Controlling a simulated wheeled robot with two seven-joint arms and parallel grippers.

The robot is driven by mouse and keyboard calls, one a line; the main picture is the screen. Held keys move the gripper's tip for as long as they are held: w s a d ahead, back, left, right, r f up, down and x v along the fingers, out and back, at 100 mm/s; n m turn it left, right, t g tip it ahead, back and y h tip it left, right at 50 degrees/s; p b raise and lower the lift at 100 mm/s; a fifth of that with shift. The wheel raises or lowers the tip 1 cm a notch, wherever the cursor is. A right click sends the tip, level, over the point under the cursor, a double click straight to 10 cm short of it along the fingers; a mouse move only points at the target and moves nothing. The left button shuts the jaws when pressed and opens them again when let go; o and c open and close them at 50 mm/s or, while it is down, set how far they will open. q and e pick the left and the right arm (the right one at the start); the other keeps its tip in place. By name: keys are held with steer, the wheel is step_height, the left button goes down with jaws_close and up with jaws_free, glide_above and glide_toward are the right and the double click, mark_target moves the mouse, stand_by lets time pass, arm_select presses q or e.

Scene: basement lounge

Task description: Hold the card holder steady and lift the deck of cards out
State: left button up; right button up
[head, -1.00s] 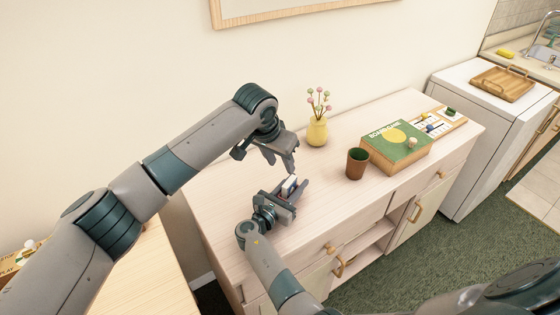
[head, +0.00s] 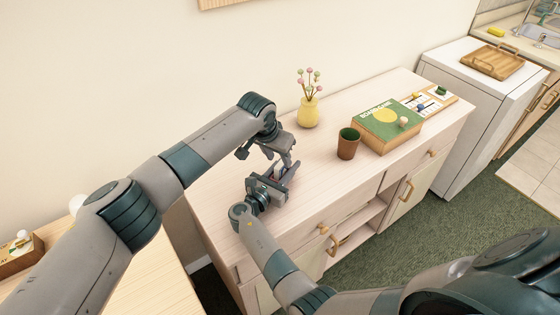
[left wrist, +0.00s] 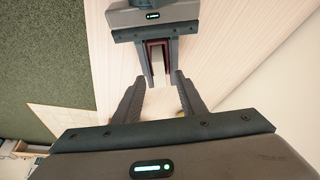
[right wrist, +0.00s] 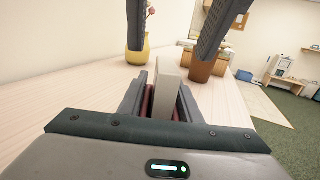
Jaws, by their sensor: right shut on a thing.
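The card holder is dark red and stands between the fingers of my right gripper (right wrist: 164,86). Its walls show in the right wrist view (right wrist: 177,108) and in the left wrist view (left wrist: 149,58). The deck of cards (right wrist: 168,72) is pale and sits in the holder, its top sticking up above the walls. My right gripper (head: 282,181) is shut on the holder, low over the cabinet top. My left gripper (head: 284,160) is just above it, its fingers (left wrist: 159,84) open and apart over the deck. In the head view the grippers mostly hide holder and deck.
The wooden cabinet top (head: 340,185) is clear around the grippers. A yellow vase (head: 308,113) with flowers stands behind to the right. A brown cup (head: 347,146) and a green board game box (head: 388,122) stand to the right. The wall is behind.

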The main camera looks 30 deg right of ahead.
mark_target(281, 163)
arm_select(q)
steer(key=shift+x, duration=1.6)
steer(key=shift+c, duration=0.4)
jaws_close()
step_height(281, 163, up, 11)
stand_by(0.6)
